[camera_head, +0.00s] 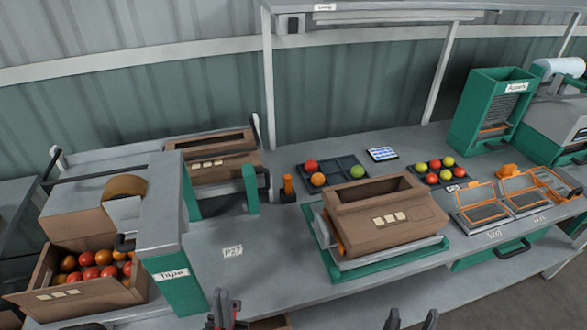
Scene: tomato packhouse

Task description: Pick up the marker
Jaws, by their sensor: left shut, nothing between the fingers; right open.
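I cannot make out a marker for certain. A small upright orange object with a dark base (288,188) stands on the bench left of the black sorting tray; I cannot tell whether it is the marker. My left gripper (224,310) is at the bottom edge, left of centre, shut and empty. My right gripper (411,319) is at the bottom edge, right of centre, with its fingers apart and nothing between them. Both are in front of the bench, well short of the orange object.
A cardboard box (378,232) sits on a green-framed scale mid-bench. Black trays (345,162) hold tomatoes. The tape machine (172,272) and a tomato box (120,294) stand left, a green punnet dispenser (482,112) right. Bench (262,262) is clear around the P27 label.

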